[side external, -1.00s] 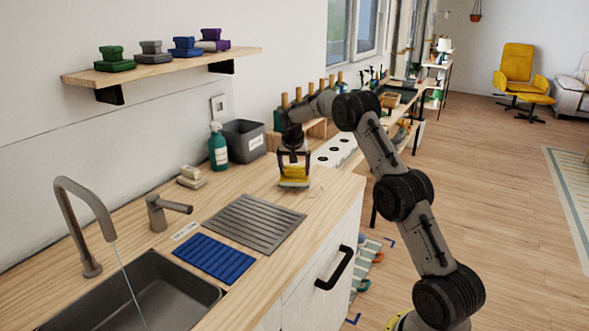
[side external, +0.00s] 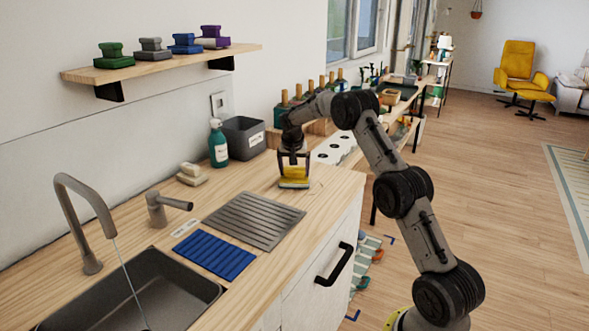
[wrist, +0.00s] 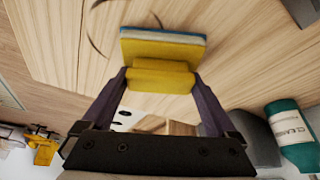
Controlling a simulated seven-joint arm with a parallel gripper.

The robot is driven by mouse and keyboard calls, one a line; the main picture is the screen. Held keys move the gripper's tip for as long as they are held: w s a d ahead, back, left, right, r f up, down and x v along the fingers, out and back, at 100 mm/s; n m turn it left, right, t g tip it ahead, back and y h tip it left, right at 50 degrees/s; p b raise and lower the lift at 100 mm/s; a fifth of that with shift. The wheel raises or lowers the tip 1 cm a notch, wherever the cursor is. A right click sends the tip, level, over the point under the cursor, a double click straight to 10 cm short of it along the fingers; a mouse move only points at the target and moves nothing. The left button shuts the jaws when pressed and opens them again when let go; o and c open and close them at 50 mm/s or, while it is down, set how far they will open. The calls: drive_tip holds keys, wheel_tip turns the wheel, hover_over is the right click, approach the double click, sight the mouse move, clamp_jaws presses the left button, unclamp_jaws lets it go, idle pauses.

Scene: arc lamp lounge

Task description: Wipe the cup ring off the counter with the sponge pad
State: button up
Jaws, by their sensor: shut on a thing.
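The yellow sponge pad (side external: 293,177) has a raised grip block and a blue-grey underside. My gripper (side external: 293,160) is shut on its grip block and holds it at the counter surface; I cannot tell whether the pad touches the wood. The wrist view also shows the pad (wrist: 163,62) between the two purple fingers of my gripper (wrist: 163,78). The cup ring (wrist: 97,30) shows there as thin dark arcs on the wooden counter, beside and above the pad. Part of the ring is hidden by the pad. In the side view the ring (side external: 317,187) is very faint.
A grooved drainer (side external: 254,221), a blue mat (side external: 214,256) and a sink (side external: 150,295) with running water lie to the left. A soap bottle (side external: 218,145) and a grey bin (side external: 244,137) stand at the back. The counter's front edge is close to the pad.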

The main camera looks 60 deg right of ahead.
sight(303, 172)
drive_tip(key=shift+f, duration=0.15)
drive_tip(key=shift+s, duration=0.1)
drive_tip(key=shift+s, duration=1.45)
drive_tip(key=shift+s+f, duration=0.2)
drive_tip(key=shift+s, duration=3.2)
drive_tip(key=shift+w+r, duration=0.15)
drive_tip(key=shift+w, duration=1.55)
drive_tip(key=shift+w+r, duration=0.15)
drive_tip(key=shift+w, duration=1.55)
drive_tip(key=shift+w+f, duration=0.15)
drive_tip(key=shift+w, duration=1.45)
drive_tip(key=shift+s+d, duration=0.1)
drive_tip(key=shift+d, duration=0.8)
drive_tip(key=shift+s+a, duration=0.1)
drive_tip(key=shift+s, duration=4.75)
drive_tip(key=shift+w, duration=4.9)
